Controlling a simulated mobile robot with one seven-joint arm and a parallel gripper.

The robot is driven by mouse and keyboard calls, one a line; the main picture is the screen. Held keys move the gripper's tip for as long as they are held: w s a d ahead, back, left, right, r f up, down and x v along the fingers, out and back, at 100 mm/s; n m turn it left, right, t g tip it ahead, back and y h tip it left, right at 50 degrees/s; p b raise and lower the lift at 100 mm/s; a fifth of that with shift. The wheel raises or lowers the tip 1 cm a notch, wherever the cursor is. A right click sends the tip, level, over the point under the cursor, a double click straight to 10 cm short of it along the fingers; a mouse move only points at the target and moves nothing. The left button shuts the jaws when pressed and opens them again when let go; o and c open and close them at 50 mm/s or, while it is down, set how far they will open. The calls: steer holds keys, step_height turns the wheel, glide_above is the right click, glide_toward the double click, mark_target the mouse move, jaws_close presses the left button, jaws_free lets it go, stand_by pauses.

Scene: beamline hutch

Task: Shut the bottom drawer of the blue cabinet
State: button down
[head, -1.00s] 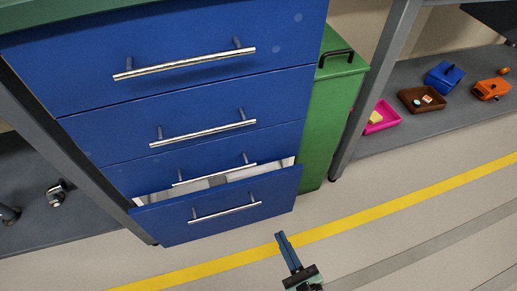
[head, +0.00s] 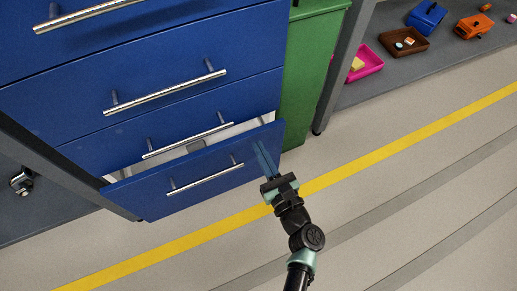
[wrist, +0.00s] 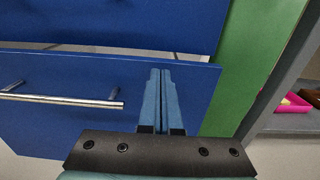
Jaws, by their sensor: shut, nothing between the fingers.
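The blue cabinet (head: 130,80) fills the left of the head view. Its bottom drawer (head: 150,198) stands partly pulled out, with a light interior showing behind its front. The drawer's silver bar handle (head: 205,180) runs across the front; it also shows at the left in the wrist view (wrist: 65,101). My gripper (head: 262,150) is shut and empty, with its fingers at the right part of the drawer front. In the wrist view the two blue fingers (wrist: 160,80) lie together over the drawer front (wrist: 195,90), right of the handle. I cannot tell whether they touch it.
A green bin or cabinet (head: 305,80) stands close on the right. A grey shelf (head: 395,75) holds a pink tray (head: 364,62), a brown tray (head: 385,42), a blue box (head: 427,17) and an orange object (head: 474,26). The floor with its yellow line (head: 410,140) is clear.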

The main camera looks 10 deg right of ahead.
mark_target(252, 137)
steer(key=shift+w+a, duration=0.2)
steer(key=shift+w, duration=0.5)
steer(key=b+x, duration=0.2)
steer(key=x, duration=0.2)
steer(key=shift+w+a+f, duration=0.15)
steer(key=shift+w, duration=0.1)
steer(key=shift+w+a+r, duration=0.15)
steer(key=shift+w+r, duration=0.05)
steer(key=shift+r, duration=0.1)
